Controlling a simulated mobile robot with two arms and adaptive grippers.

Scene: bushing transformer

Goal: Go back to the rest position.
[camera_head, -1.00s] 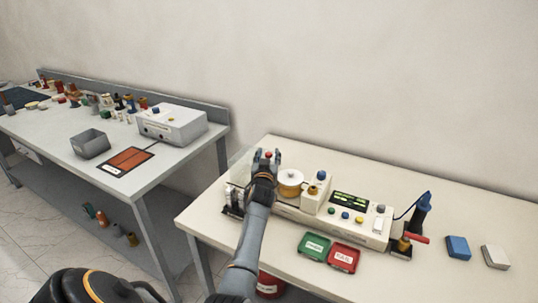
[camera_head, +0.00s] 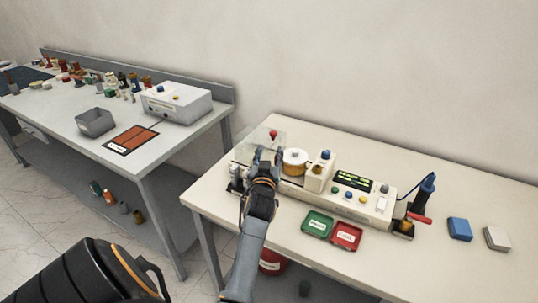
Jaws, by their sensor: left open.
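My left gripper (camera_head: 268,155) is open above the left end of the white test device (camera_head: 345,205) on the cream table. Its arm reaches up from the bottom of the picture and hides part of the device's left end. A clear cover with a red knob (camera_head: 273,134) stands just behind the gripper. A white and orange round part (camera_head: 295,160) sits on the device, right of the gripper. I cannot tell whether the fingers touch anything. My right gripper is not in view.
A green tray (camera_head: 317,224) and a red tray (camera_head: 346,236) lie in front of the device. A soldering-iron-like tool (camera_head: 424,192) stands at its right, with a blue block (camera_head: 459,229) and a white block (camera_head: 497,238) beyond. A grey workbench (camera_head: 75,118) holds several small parts. A red bucket (camera_head: 271,263) stands below.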

